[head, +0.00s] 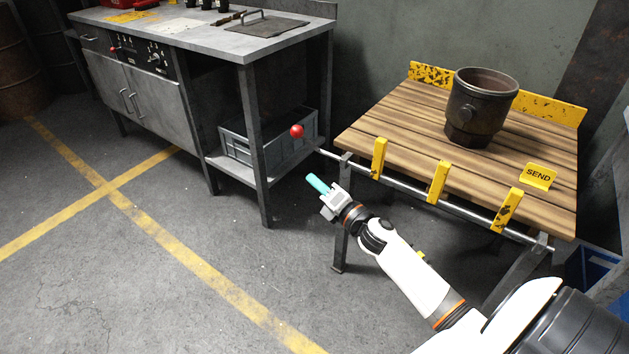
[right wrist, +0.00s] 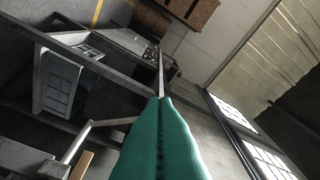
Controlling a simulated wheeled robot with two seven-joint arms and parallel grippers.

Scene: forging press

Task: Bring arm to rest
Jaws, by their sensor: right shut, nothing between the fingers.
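My right gripper (head: 318,184) shows in the head view, in front of the left end of the wooden table. Its teal fingers are closed together with nothing between them. In the right wrist view the two green fingers (right wrist: 160,140) lie side by side and touch. The right arm reaches in from the lower right and is stretched out over the floor. My left gripper shows in neither view.
A wooden table (head: 400,122) with a dark pot (head: 476,105), yellow brackets and a SEND sign (head: 538,177) stands right. A red ball-ended lever (head: 297,131) is just above my gripper. A grey workbench (head: 225,45) stands left. Floor at left is clear.

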